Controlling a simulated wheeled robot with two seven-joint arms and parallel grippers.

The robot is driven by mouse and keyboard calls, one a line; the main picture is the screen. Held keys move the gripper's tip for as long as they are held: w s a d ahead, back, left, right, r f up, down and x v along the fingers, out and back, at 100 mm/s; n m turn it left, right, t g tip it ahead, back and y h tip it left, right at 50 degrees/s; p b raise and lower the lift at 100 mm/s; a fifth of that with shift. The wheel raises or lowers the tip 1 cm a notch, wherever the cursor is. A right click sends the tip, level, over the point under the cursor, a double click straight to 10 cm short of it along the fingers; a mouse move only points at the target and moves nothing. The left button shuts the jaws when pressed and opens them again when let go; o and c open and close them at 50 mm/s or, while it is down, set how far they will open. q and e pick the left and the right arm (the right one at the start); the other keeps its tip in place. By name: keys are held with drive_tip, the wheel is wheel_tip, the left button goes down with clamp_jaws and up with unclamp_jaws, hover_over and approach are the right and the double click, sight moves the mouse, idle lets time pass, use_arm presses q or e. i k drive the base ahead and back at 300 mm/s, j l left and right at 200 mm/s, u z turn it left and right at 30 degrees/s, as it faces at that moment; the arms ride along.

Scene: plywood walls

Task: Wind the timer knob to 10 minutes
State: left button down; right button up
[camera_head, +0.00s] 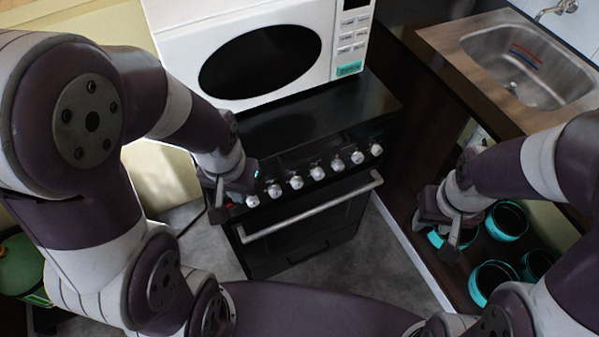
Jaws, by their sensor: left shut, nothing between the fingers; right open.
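A black stove (310,225) stands in front of me with a row of several white knobs along its sloped front panel. The leftmost visible knob (252,201) is just right of my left gripper (219,203). The labels are too small to read, so I cannot tell which knob is the timer or where it points. My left gripper is shut and empty at the panel's left end, near a small red spot (229,205). I cannot tell whether it touches the panel. My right gripper (438,236) is open and empty, right of the stove.
A white microwave (215,30) stands above the back of the stove. A silver oven handle (310,208) juts out below the knobs. A sink (530,65) is set in the counter at the right. Several black and teal cups (493,280) stand on a low shelf below my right arm.

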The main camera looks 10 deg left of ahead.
sight(376, 149)
drive_tip(key=l, duration=0.75)
drive_tip(key=i+l, duration=0.15)
drive_tip(key=l, duration=0.6)
drive_tip(key=u, duration=0.05)
